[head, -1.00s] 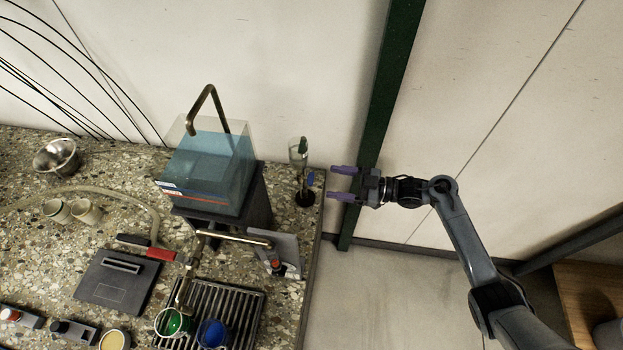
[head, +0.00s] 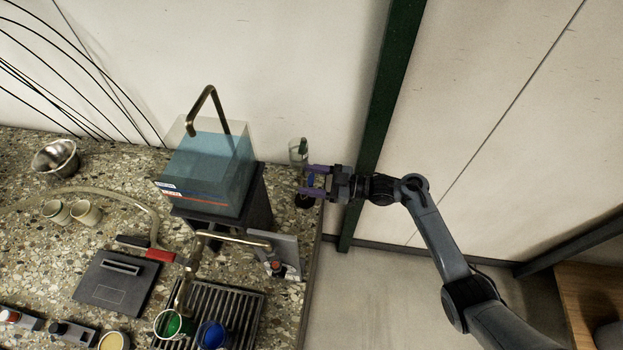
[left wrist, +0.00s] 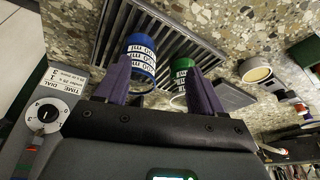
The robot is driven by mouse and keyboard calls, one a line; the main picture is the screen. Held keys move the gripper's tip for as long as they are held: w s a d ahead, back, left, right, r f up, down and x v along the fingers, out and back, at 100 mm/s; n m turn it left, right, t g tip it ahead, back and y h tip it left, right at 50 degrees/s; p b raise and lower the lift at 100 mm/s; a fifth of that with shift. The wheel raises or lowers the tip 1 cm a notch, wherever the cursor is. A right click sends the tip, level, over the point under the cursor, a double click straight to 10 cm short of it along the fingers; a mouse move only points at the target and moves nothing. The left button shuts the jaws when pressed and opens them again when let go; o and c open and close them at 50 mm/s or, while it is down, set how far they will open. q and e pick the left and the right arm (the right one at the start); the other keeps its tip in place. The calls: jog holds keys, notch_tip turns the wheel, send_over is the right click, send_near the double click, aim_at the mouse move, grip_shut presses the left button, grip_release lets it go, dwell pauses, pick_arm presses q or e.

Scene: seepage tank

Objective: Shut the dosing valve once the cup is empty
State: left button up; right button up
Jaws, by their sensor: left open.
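A clear cup (head: 297,150) stands on a thin stand at the counter's right edge, with something dark green in or behind it. I cannot tell whether it holds liquid. A small blue lever (head: 311,181) sits below it, apparently the dosing valve. My right gripper (head: 312,182) is open, its purple fingers on either side of the lever; contact cannot be made out. My left gripper (left wrist: 160,95) is open and empty in the left wrist view, near a blue cup (left wrist: 138,58) and a green cup (left wrist: 182,75). These cups also show in the head view, blue (head: 213,334) and green (head: 173,325).
A tank of blue water (head: 208,165) stands left of the right gripper. A red-handled tap (head: 160,254) lies on the speckled counter. A slotted grate (head: 240,305) lies at the front. A time dial (left wrist: 45,114) is beside the left gripper.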

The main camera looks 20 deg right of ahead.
jog(key=c, duration=0.8)
jog(key=shift+r+m+p, duration=0.2)
jog(key=shift+m+p, duration=0.4)
jog(key=shift+p, duration=0.1)
jog(key=shift+c, duration=0.2)
jog(key=shift+f+m+p, duration=0.1)
jog(key=shift+m+p, duration=0.2)
jog(key=shift+m, duration=0.3)
jog(key=shift+f, duration=0.1)
jog(key=o, duration=1.1)
jog(key=shift+c, duration=0.2)
